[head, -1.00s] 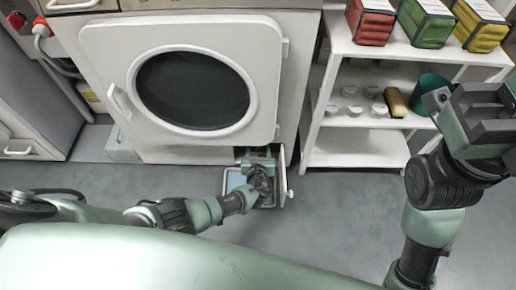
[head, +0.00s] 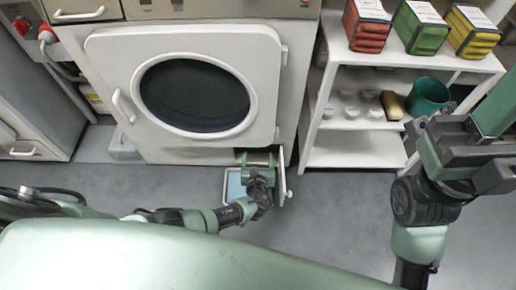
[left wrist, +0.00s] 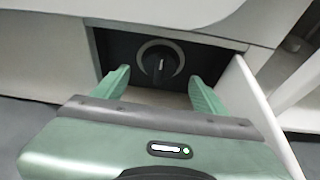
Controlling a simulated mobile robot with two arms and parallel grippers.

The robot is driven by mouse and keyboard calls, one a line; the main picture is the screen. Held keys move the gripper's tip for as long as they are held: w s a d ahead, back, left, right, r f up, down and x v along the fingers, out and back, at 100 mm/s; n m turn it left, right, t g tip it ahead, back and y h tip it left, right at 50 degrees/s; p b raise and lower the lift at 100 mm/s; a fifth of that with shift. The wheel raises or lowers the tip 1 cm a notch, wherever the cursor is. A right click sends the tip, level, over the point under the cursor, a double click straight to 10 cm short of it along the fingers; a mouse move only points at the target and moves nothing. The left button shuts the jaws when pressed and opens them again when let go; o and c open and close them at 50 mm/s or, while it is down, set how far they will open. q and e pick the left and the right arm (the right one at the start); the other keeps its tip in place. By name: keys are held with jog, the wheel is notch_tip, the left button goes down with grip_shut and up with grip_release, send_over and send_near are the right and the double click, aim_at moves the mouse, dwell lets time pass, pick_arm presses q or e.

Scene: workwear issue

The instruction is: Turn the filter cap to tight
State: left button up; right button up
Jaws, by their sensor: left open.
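The filter cap (left wrist: 160,63) is a dark round knob with an upright grip bar and a pale ring. It sits in a dark recess low on the white machine (head: 110,70). My left gripper (left wrist: 160,80) is open, its green fingers on either side in front of the cap; I see no contact. In the head view the left gripper (head: 258,165) reaches into the recess and hides the cap. My right gripper (head: 465,150) is raised at the right, away from the machine; its jaw opening is unclear.
The open flap (head: 281,172) stands close to the right of my left gripper, also in the left wrist view (left wrist: 250,97). A pale blue tray (head: 233,186) lies on the floor below. A white shelf (head: 350,150) with bundles, pots and a green bin (head: 430,95) stands right.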

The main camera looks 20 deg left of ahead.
pick_arm(q)
jog(key=shift+p+v, duration=0.5)
jog(key=shift+v, duration=1)
